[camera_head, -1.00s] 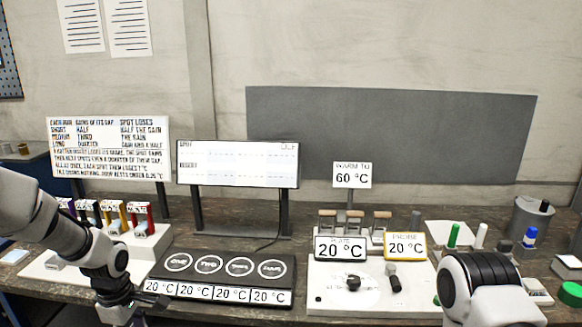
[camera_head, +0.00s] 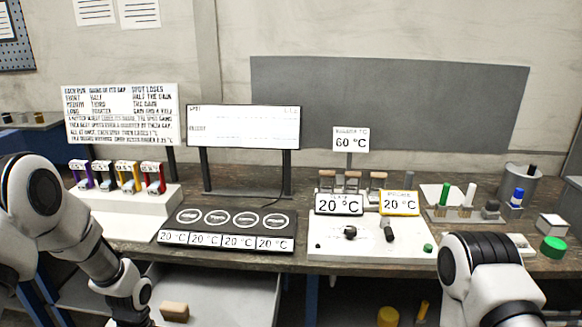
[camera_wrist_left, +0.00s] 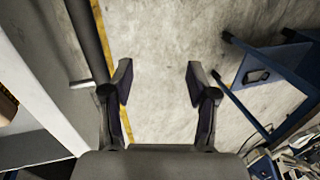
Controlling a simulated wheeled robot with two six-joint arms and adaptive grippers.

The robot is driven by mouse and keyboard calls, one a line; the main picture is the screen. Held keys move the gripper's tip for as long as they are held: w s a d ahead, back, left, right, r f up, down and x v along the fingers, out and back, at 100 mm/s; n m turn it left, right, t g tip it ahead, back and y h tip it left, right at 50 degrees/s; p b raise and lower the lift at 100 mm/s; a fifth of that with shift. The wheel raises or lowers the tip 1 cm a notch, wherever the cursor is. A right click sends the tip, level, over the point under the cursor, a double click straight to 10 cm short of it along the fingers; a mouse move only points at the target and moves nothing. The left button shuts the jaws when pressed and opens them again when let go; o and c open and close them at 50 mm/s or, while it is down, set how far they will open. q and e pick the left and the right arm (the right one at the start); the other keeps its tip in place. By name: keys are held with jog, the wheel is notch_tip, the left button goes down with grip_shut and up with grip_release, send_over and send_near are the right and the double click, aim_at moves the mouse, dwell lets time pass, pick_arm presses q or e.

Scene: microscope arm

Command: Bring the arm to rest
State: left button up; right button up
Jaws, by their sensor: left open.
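My left arm (camera_head: 85,240) comes in from the left of the head view and reaches down in front of the bench edge; its gripper is below the frame there. In the left wrist view my left gripper (camera_wrist_left: 158,85) is open and empty, its two fingers apart above the bare floor. My right arm (camera_head: 490,275) is at the lower right of the head view, with its gripper out of view. On the bench, a black plate with several round spots (camera_head: 230,219) shows 20 °C labels. A white panel with a dial (camera_head: 349,232) stands to its right.
A white rack (camera_head: 130,208) holds several coloured handles at the left. An open drawer (camera_head: 225,295) with a wooden block (camera_head: 174,311) is below the bench front. A sign (camera_head: 350,139) reads 60 °C. A yellow cylinder (camera_head: 388,317) is low down. Bare floor (camera_wrist_left: 165,30) lies under the left gripper.

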pick_arm(q)
jog(key=s+d+f+m+t+b, duration=0.1)
jog(key=s+d+f+m+b, duration=0.1)
jog(key=s+f+m, duration=0.6)
jog(key=s+d+f+m+t+b, duration=0.2)
jog(key=s+d+f+m+b, duration=0.1)
jog(key=s+f+m, duration=0.5)
jog(key=s+d+f, duration=0.1)
jog(key=s+f, duration=0.1)
jog(key=s, duration=0.2)
jog(key=shift+d+f+b, duration=0.15)
jog(key=shift+d+b, duration=0.1)
jog(key=shift+b, duration=0.1)
jog(key=shift+s, duration=0.1)
